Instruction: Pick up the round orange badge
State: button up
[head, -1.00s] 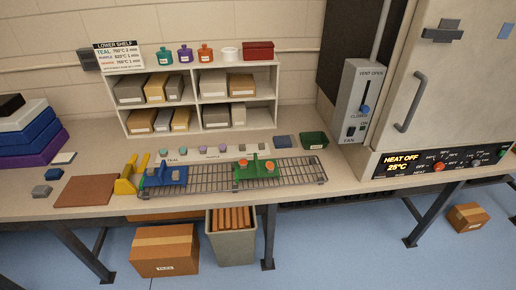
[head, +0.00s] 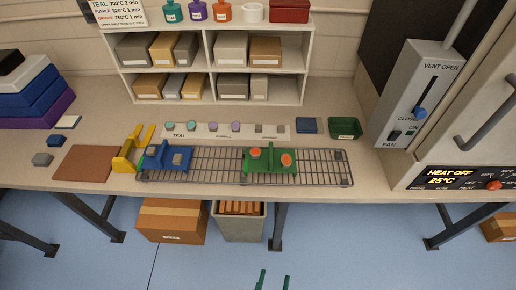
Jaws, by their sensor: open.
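Two round orange discs show on the green press (head: 268,171), which stands on the wire rack. One orange disc (head: 256,154) is toward its left and back, the other orange disc (head: 287,160) toward its right. I cannot tell from here whether both are badges. My gripper (head: 274,281) shows only as two dark green fingertips at the bottom edge. It is open and empty, well in front of the bench and apart from the press.
Behind lies a labelled strip (head: 198,130) with teal and purple discs. A green tray (head: 345,127) sits right, near the kiln (head: 465,150). Shelves stand at the back.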

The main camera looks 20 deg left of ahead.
jog(key=w+a+f, duration=0.1)
jog(key=w+a, duration=0.2)
jog(key=w, duration=0.6)
jog(key=n+g+y, duration=0.1)
jog(key=n+y, duration=0.2)
send_near(255, 153)
jog(key=shift+r, duration=0.3)
jog(key=shift+w+a, duration=0.15)
jog(key=shift+w, duration=0.2)
jog(key=x, duration=0.5)
jog(key=shift+f, duration=0.1)
jog(key=shift+w+f, duration=0.25)
jog(key=shift+w, duration=0.35)
jog(key=shift+f+x, duration=0.2)
jog(key=shift+x, duration=1.75)
jog(key=shift+s+a, duration=0.1)
jog(key=shift+a, duration=0.05)
